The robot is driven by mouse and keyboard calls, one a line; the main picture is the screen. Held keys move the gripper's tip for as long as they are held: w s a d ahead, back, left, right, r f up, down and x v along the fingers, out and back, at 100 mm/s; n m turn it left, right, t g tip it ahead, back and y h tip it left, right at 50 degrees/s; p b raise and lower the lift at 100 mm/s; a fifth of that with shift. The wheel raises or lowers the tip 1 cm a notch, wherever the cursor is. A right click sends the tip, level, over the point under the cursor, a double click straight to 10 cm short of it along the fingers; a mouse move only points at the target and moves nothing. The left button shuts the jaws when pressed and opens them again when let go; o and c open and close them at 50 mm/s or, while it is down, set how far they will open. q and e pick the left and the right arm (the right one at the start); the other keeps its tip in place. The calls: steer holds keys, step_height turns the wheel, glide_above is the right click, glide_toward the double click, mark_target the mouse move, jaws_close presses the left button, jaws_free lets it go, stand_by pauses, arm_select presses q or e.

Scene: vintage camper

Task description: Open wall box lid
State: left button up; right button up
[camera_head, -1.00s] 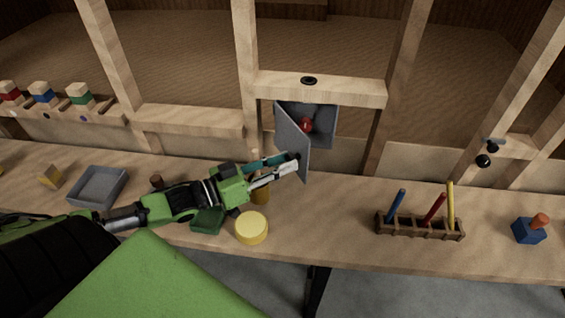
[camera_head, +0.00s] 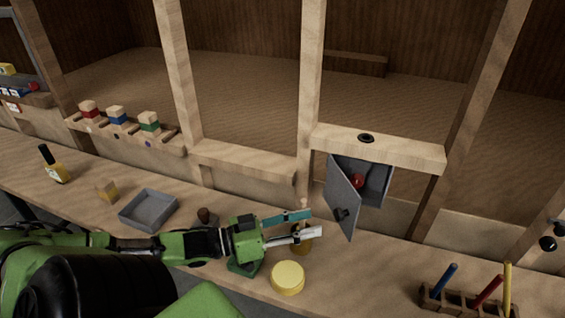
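The grey wall box (camera_head: 376,182) hangs under a wooden crosspiece, right of centre. Its lid (camera_head: 342,196) is swung well open on the left side and has a dark knob (camera_head: 341,214). A red object (camera_head: 357,181) shows inside the box. My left gripper (camera_head: 315,224) is left of the lid, apart from it, with its two fingers spread and nothing between them. My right gripper is not in view.
On the bench below stand a yellow round container (camera_head: 288,278), a green block (camera_head: 244,266), a grey tray (camera_head: 148,210) and a rack (camera_head: 470,300) with coloured sticks. Wooden posts flank the box.

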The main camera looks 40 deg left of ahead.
arm_select(q)
steer(key=shift+v, duration=2.8)
